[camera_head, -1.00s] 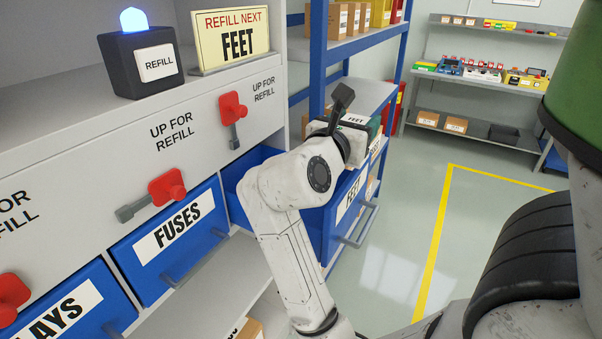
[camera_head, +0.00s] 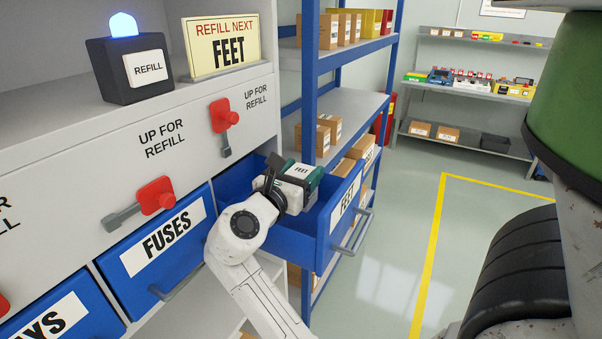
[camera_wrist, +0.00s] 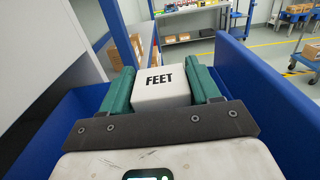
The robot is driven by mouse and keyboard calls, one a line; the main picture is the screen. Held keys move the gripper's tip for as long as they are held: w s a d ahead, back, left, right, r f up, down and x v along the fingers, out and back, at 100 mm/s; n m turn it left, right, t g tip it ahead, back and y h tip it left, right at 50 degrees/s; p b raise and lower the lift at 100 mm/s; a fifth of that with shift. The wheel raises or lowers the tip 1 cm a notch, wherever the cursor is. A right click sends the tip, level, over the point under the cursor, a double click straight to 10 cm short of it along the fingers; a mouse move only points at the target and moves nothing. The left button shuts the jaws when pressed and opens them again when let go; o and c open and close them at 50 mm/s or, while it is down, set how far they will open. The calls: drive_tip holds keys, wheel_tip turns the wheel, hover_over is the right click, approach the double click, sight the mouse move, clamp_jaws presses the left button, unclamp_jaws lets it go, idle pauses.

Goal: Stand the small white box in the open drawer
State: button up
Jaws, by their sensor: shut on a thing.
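The small white box (camera_wrist: 161,91), marked FEET on top, is held between the two green fingers of my gripper (camera_wrist: 163,86). In the head view the box (camera_head: 299,171) is at the open blue drawer (camera_head: 304,249), whose front bears the label FEET. My gripper (camera_head: 306,178) is shut on the box. The box looks upright, with its lettered face up. The blue drawer walls (camera_wrist: 270,98) stand to both sides of my gripper in the wrist view. The underside of the box is hidden, so I cannot tell whether it touches the drawer floor.
A closed blue FUSES drawer (camera_head: 158,250) is to the left. Red latches (camera_head: 224,115) are on the cabinet front above. A blue-framed shelf (camera_head: 349,115) with cardboard boxes stands behind the open drawer. The floor (camera_head: 395,257) to the right is clear.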

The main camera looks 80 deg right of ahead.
drive_tip(key=shift+f, duration=0.55)
drive_tip(key=o, duration=1.2)
drive_tip(key=shift+c, duration=0.2)
drive_tip(key=shift+r, duration=0.45)
drive_tip(key=b+v, duration=0.1)
drive_tip(key=v, duration=1.1)
drive_tip(key=shift+r, duration=0.2)
